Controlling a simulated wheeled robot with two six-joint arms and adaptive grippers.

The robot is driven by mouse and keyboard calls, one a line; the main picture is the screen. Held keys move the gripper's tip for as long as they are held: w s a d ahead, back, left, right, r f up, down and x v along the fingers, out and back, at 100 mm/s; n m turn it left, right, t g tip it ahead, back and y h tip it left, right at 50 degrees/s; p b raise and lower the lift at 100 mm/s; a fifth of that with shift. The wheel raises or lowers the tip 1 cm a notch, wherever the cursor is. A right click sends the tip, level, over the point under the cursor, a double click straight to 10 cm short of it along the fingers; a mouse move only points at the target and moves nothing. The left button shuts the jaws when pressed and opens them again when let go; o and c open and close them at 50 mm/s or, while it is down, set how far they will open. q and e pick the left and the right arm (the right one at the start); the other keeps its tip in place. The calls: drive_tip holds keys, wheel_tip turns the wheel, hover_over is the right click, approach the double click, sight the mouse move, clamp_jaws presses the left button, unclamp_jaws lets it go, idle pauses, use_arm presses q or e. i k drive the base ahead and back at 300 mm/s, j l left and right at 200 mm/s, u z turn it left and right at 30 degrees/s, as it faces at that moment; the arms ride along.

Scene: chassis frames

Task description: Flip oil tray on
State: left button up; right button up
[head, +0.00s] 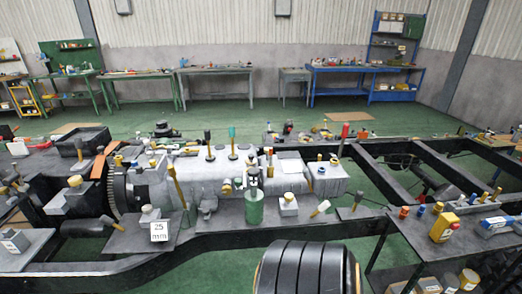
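Neither of my grippers shows in the head view. I cannot tell for sure which thing is the oil tray. A grey engine and gearbox block (205,178) lies along the dark chassis frame (240,238), with many small tools and parts standing on and around it. A green cylinder (254,208) stands in front of the block.
A black ribbed round object (305,268) fills the bottom centre. A dark table (425,248) at the lower right bears a yellow container (443,226) and a blue-and-white box (494,226). Workbenches, including a blue one (345,72), line the back wall. Green floor (240,113) lies open before them.

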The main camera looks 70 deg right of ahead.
sight(207, 204)
drive_tip(key=z, duration=1.75)
